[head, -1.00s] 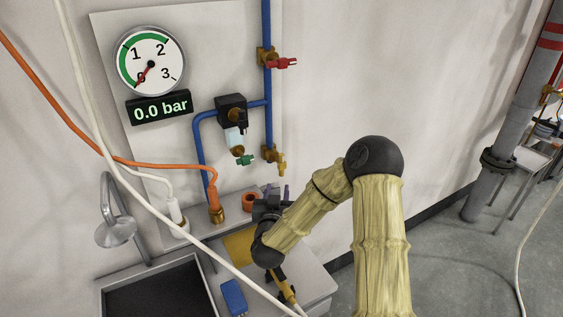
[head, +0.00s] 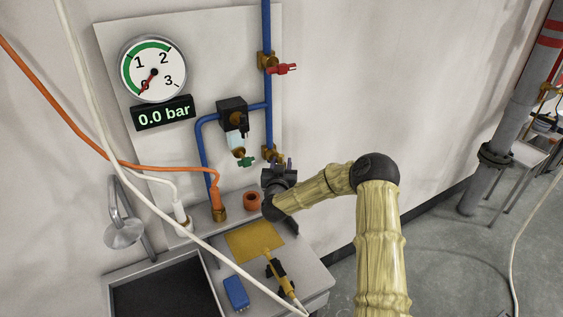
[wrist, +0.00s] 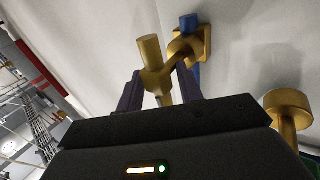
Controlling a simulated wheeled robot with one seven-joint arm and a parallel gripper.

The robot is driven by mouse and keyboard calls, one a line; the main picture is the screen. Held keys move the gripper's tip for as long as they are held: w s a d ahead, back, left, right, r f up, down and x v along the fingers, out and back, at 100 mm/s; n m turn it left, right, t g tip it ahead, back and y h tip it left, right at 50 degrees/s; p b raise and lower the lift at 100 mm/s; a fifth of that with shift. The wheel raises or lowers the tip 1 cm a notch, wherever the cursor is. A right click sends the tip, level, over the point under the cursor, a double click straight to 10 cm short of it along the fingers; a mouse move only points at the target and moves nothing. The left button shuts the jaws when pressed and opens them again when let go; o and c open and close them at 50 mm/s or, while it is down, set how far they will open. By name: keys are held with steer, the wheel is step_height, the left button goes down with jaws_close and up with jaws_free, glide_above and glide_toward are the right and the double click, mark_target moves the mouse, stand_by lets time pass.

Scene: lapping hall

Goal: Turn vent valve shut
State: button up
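A brass valve (head: 268,153), which I take for the vent valve, sits at the lower end of the blue wall pipe. No label on it is readable. My gripper (head: 281,165) is right at this valve and hides most of it in the head view. In the wrist view, the brass valve (wrist: 190,45) stands out from the wall, and its brass handle part (wrist: 156,82) lies between the two dark purple fingers of my gripper (wrist: 160,88). The fingers are apart, and a gap seems to show beside the brass.
A red-handled valve (head: 283,69) is higher on the pipe. A green-handled drain (head: 246,161) hangs under the filter, close left of my gripper. The gauge display (head: 163,112) reads 0.0 bar. An orange ring (head: 251,201) and orange hose fitting (head: 218,198) stand below.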

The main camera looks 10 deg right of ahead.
jaws_close()
steer(key=shift+w, duration=0.1)
